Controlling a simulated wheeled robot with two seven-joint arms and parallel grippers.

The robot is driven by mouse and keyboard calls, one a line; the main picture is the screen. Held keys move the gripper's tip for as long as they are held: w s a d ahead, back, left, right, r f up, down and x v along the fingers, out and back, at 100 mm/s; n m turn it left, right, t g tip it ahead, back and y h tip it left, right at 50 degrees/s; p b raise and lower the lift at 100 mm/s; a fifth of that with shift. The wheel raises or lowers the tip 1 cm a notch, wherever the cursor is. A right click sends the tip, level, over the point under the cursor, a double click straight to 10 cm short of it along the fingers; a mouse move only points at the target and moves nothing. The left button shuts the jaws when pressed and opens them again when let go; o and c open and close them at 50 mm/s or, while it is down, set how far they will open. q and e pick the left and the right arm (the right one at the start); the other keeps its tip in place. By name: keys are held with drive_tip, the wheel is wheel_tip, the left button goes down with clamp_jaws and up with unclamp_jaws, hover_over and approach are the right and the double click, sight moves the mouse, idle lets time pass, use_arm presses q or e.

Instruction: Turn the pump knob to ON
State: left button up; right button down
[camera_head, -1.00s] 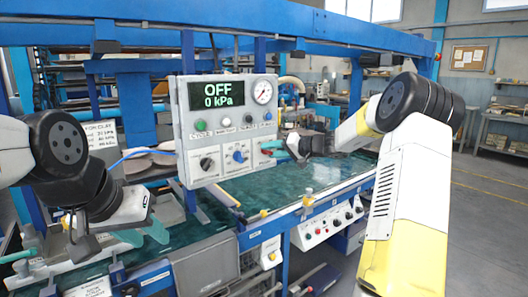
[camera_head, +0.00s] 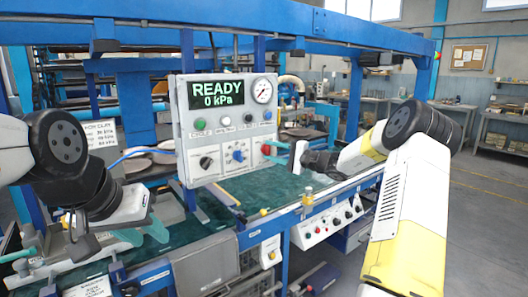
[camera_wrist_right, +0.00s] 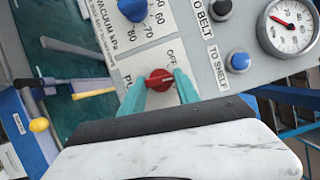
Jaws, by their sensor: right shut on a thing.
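The grey control panel (camera_head: 228,125) carries the red pump knob (camera_head: 266,150) at its lower right, and its display (camera_head: 216,93) reads READY and 0 kPa. In the right wrist view the red knob (camera_wrist_right: 159,80) sits between the teal fingertips of my right gripper (camera_wrist_right: 159,88), which is shut on it. In the head view the right gripper (camera_head: 275,151) reaches the knob from the right. An OFF label shows above the knob in the wrist view; the ON mark is hidden. My left gripper (camera_head: 143,236) is open and empty, low at the left, away from the panel.
A blue knob (camera_head: 238,156) and a black knob (camera_head: 206,162) sit left of the red one, with a row of buttons and a gauge (camera_head: 262,91) above. The green table (camera_head: 265,190) lies below the panel. Blue frame beams surround the panel.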

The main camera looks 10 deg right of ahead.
drive_tip(key=m, duration=0.2)
drive_tip(key=m+t, duration=0.1)
drive_tip(key=m, duration=0.1)
drive_tip(key=shift+f+y, duration=0.2)
drive_tip(key=shift+y, duration=0.1)
drive_tip(key=shift+s+f+m+t, duration=0.1)
drive_tip(key=shift+m+t, duration=0.9)
drive_tip(key=shift+m, duration=1.4)
drive_tip(key=c, duration=0.9)
unclamp_jaws()
drive_tip(key=v, duration=0.7)
drive_tip(key=shift+s+d+f, duration=0.1)
drive_tip(key=shift+s+d, duration=0.05)
drive_tip(key=shift+s, duration=0.15)
